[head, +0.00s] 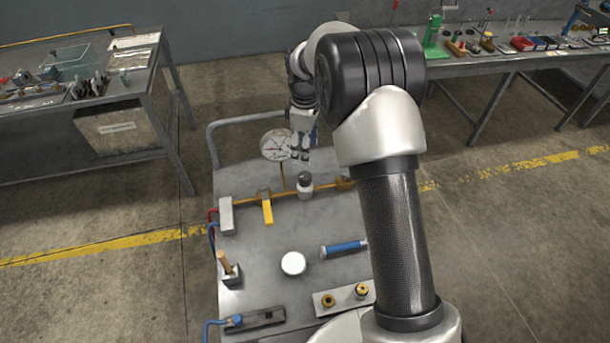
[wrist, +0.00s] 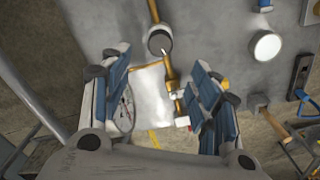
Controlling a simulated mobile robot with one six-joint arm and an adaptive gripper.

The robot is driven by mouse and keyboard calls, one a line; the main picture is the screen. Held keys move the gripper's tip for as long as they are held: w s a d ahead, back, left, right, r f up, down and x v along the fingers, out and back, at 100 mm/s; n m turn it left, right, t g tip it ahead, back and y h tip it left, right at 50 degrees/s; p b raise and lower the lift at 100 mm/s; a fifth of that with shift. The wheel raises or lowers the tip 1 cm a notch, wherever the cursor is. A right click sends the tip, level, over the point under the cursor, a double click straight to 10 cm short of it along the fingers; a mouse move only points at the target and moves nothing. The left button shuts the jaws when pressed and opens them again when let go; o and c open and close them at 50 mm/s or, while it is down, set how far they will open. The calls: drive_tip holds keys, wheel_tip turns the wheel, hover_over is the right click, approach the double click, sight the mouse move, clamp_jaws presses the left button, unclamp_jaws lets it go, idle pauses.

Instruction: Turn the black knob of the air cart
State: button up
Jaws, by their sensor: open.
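The air cart (head: 240,185) is a grey metal top with brass piping along it. The black knob (head: 305,178) sits on the pipe near the cart's middle, a dark cap on a pale body. In the wrist view the knob (wrist: 160,40) is a dark round face with a small white mark, ahead of the gap between my fingers. My gripper (head: 301,157) is open and empty, its fingers pointing down just behind the knob in the head view. In the wrist view my gripper (wrist: 160,62) has its fingers on either side, apart from the knob.
A round gauge (head: 276,145) stands close to my gripper. A yellow lever (head: 267,209) is left of the knob. A white round button (head: 293,263), a blue cylinder (head: 344,249) and a wooden-handled part (head: 227,267) are nearer. Benches stand at the left and back right.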

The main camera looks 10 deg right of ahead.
sight(305, 175)
wheel_tip(305, 175, down, 12)
drive_tip(key=b, duration=0.2)
drive_tip(key=shift+r+b, duration=0.15)
drive_tip(key=shift+b, duration=0.2)
drive_tip(key=c, duration=1.1)
drive_tip(key=shift+o, duration=0.2)
drive_tip(key=m+p, duration=0.1)
drive_tip(key=m, duration=0.1)
drive_tip(key=shift+r+m, duration=0.1)
drive_tip(key=shift+m, duration=0.3)
drive_tip(key=shift+m+p, duration=0.6)
drive_tip(key=shift+m, duration=1.2)
